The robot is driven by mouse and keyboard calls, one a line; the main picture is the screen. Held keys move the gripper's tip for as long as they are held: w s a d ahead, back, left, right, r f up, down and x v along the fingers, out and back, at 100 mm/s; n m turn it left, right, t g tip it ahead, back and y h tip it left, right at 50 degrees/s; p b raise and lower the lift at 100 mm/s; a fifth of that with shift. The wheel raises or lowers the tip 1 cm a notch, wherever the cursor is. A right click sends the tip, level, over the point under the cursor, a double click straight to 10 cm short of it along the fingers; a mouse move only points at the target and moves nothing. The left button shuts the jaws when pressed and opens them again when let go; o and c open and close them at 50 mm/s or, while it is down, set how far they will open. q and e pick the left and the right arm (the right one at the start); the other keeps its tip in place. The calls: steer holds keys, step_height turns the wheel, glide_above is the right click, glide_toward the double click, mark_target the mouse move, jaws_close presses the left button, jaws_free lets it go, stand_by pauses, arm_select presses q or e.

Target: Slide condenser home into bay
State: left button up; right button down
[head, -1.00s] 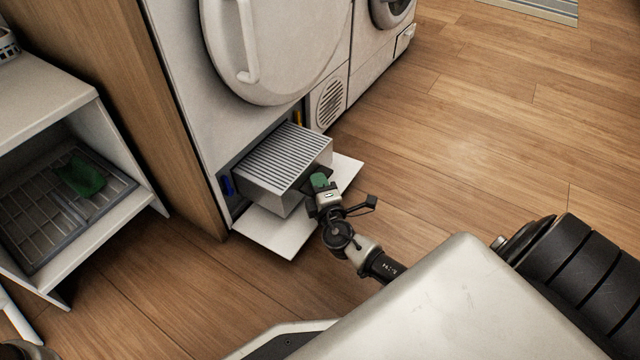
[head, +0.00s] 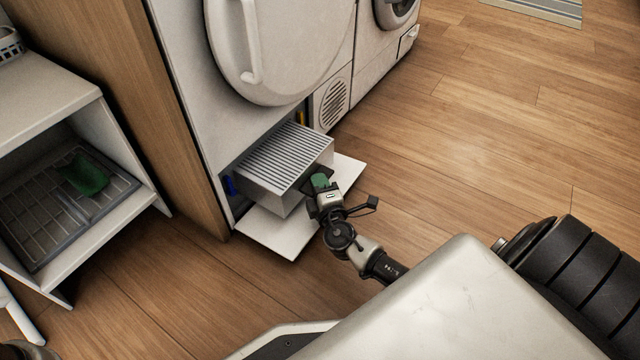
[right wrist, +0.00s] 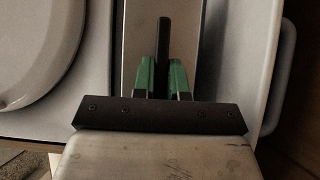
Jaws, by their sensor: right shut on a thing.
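The condenser (head: 278,160), a grey box with a ribbed top, sticks partly out of the bay (head: 236,208) at the bottom of the white machine. Its rear part is inside the bay. My right gripper (head: 319,181), with green fingers, is at the condenser's front face. In the right wrist view the green fingers (right wrist: 163,75) are shut on a dark upright handle (right wrist: 164,45) on the condenser's front. A blue lever (head: 230,185) shows at the bay's left side and a yellow one (head: 300,118) at its right. My left gripper is not in view.
The bay's white flap (head: 268,234) lies folded down under the condenser. A round white door (head: 275,50) is above. A shelf unit at left holds a rack (head: 40,225) with a green cloth (head: 85,175). Wooden floor is clear at right.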

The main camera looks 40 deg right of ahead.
steer(key=shift+d+f, duration=0.1)
steer(key=shift+d, duration=0.1)
stand_by(1.0)
steer(key=shift+f, duration=0.25)
stand_by(0.3)
steer(key=shift+w+a+f, duration=0.1)
steer(key=shift+w+a, duration=0.2)
steer(key=shift+w, duration=0.3)
steer(key=shift+w+a, duration=0.25)
steer(key=shift+w, duration=0.3)
stand_by(1.5)
steer(key=shift+w+a+r, duration=0.15)
steer(key=shift+w+a, duration=0.1)
steer(key=shift+w, duration=0.5)
steer(key=shift+w+a+r, duration=0.1)
steer(key=shift+w+a, duration=0.15)
steer(key=shift+w, duration=0.45)
stand_by(2.1)
